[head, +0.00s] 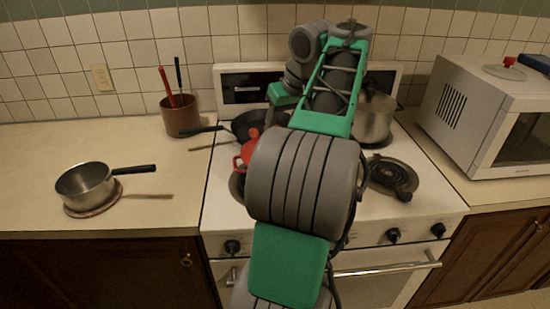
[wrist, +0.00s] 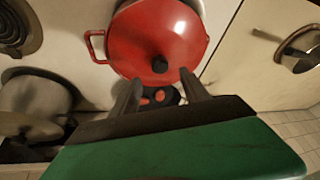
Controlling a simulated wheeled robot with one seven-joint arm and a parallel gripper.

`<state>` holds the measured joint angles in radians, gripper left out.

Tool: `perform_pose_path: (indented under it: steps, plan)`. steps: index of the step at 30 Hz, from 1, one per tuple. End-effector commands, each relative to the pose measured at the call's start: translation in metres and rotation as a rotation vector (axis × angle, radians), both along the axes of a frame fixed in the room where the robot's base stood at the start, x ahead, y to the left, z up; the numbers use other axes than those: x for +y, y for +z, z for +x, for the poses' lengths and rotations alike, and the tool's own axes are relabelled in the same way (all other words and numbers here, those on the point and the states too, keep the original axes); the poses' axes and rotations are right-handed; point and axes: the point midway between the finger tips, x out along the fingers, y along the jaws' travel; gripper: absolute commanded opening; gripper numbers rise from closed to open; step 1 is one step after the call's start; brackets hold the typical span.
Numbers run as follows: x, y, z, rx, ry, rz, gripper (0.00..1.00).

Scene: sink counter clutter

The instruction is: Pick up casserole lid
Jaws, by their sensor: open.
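The casserole lid (wrist: 165,38) is red and domed with a dark knob (wrist: 159,64) on top. It sits on a red casserole with a loop handle (wrist: 95,46) at its left in the wrist view. In the head view the red casserole (head: 243,157) shows only as a sliver, mostly hidden behind my arm. My gripper (wrist: 160,80) is open, with its two fingers at the near edge of the lid. The knob lies just beyond the fingertips, roughly in line with the gap. I cannot tell whether the fingers touch the lid.
A dark pan (head: 248,122) and a large steel pot (head: 374,118) stand on the stove's back burners. A saucepan (head: 88,185) and a utensil crock (head: 182,117) are on the left counter. A microwave (head: 488,112) stands right.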

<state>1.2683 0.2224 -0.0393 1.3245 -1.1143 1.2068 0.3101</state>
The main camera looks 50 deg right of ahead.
Motion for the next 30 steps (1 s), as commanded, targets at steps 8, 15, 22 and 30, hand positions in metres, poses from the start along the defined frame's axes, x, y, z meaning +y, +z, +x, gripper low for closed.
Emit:
perform_pose_path:
  steps: [8, 15, 22, 30]
  plan:
    - [-0.001, -0.048, 0.014, -0.001, 0.002, 0.001, 0.54]
    - [-0.003, -0.046, 0.016, -0.001, -0.001, 0.001, 0.54]
    - [-0.002, -0.046, 0.015, -0.002, 0.000, 0.002, 0.35]
    - [-0.002, -0.046, 0.015, -0.002, 0.000, 0.002, 0.13]
